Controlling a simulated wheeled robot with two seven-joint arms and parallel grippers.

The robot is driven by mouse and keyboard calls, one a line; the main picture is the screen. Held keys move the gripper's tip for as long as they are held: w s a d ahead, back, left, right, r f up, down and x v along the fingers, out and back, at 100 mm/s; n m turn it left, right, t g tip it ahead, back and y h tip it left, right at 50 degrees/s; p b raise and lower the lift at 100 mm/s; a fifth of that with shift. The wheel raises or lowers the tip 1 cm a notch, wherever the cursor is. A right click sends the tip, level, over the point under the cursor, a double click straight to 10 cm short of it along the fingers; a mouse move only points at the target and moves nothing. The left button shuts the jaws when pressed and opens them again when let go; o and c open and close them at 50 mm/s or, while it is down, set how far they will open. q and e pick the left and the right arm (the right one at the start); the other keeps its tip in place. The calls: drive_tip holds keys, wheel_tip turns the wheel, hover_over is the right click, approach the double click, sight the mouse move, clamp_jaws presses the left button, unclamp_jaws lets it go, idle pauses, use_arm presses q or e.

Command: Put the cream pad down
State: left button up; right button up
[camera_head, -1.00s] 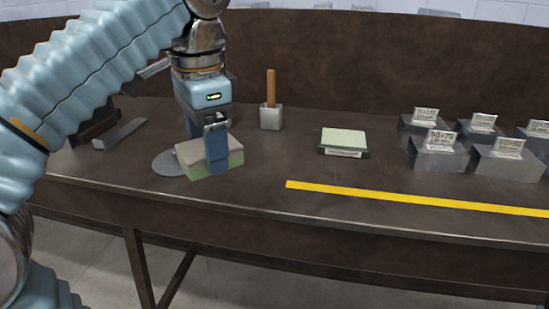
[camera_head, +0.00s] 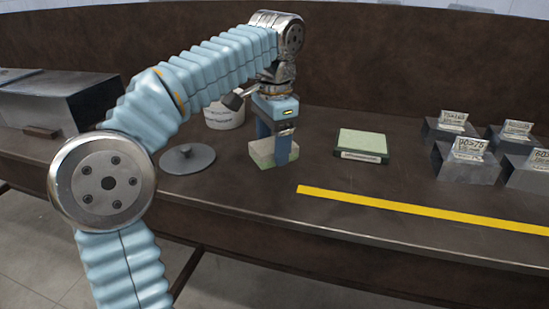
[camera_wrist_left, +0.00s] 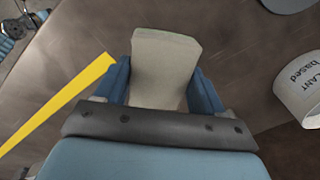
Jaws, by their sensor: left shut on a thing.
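The cream pad (camera_head: 261,151), pale on top with a green layer, is held in my left gripper (camera_head: 273,150). The blue fingers are shut on its two sides. In the head view the pad is low over the brown bench, between the grey round lid and the green-topped block; I cannot tell whether it touches the bench. In the left wrist view the cream pad (camera_wrist_left: 164,62) sits between the fingers of my left gripper (camera_wrist_left: 162,85), its broad face toward the camera. My right gripper is not in view.
A grey round lid (camera_head: 187,159) lies left of the pad, with a white labelled tub (camera_head: 226,116) behind. A green-topped block (camera_head: 363,143) stands to the right, then several tagged metal blocks (camera_head: 466,162). Yellow tape (camera_head: 400,206) runs along the front. A metal duct (camera_head: 50,98) is at left.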

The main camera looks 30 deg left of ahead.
use_arm(q)
drive_tip(key=shift+w+f, duration=0.25)
drive_tip(key=shift+f, duration=0.1)
drive_tip(key=shift+w+f+b, duration=0.15)
drive_tip(key=shift+f+b, duration=0.25)
drive_tip(key=shift+f, duration=1.25)
drive_tip(key=o, duration=1.2)
drive_tip(key=shift+f, duration=0.1)
drive_tip(key=shift+o, duration=0.2)
drive_tip(key=r+p, duration=0.1)
drive_tip(key=r, duration=0.2)
drive_tip(key=r+p, duration=0.1)
drive_tip(key=r, duration=0.3)
drive_tip(key=r+p, duration=0.1)
drive_tip(key=r, duration=0.3)
drive_tip(key=shift+s+d+r, duration=0.2)
drive_tip(key=shift+d+r, duration=0.05)
drive_tip(key=shift+d, duration=0.05)
drive_tip(key=shift+r, duration=0.4)
